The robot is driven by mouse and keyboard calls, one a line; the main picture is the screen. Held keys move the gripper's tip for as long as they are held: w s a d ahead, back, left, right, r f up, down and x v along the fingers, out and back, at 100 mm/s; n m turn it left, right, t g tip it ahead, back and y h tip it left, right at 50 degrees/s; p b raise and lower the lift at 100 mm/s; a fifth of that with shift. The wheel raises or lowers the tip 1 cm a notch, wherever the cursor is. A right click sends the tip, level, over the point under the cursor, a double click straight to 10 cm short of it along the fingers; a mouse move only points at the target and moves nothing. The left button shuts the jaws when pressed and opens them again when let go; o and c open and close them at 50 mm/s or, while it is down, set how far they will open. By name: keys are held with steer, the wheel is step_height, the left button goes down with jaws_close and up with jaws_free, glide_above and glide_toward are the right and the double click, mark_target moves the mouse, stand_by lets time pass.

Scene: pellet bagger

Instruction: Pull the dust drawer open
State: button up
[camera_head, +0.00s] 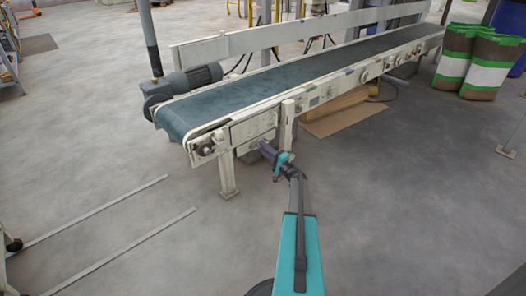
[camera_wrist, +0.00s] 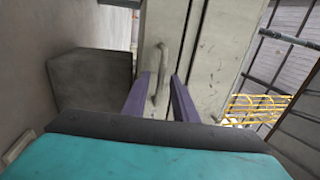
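The pale drawer front (camera_head: 253,130) sits under the near end of the conveyor in the head view. In the wrist view a pale panel (camera_wrist: 182,45) carries a slim bar handle (camera_wrist: 158,75). My gripper (camera_head: 268,150) is close in front of the conveyor's side, low beside a pale post. In the wrist view its two purple fingers (camera_wrist: 160,78) are apart, one on each side of the handle, with a gap showing on both sides. The head view does not show the handle clearly; my gripper covers part of that area.
The conveyor's blue belt (camera_head: 270,85) runs back to the right. A pale leg (camera_head: 228,174) stands left of my gripper. A grey block (camera_wrist: 90,80) is left of the fingers in the wrist view. Green-and-brown sacks (camera_head: 455,58) stand far right.

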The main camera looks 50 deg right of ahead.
steer(key=shift+w, duration=0.2)
jaws_close()
stand_by(1.3)
steer(key=shift+a, duration=0.2)
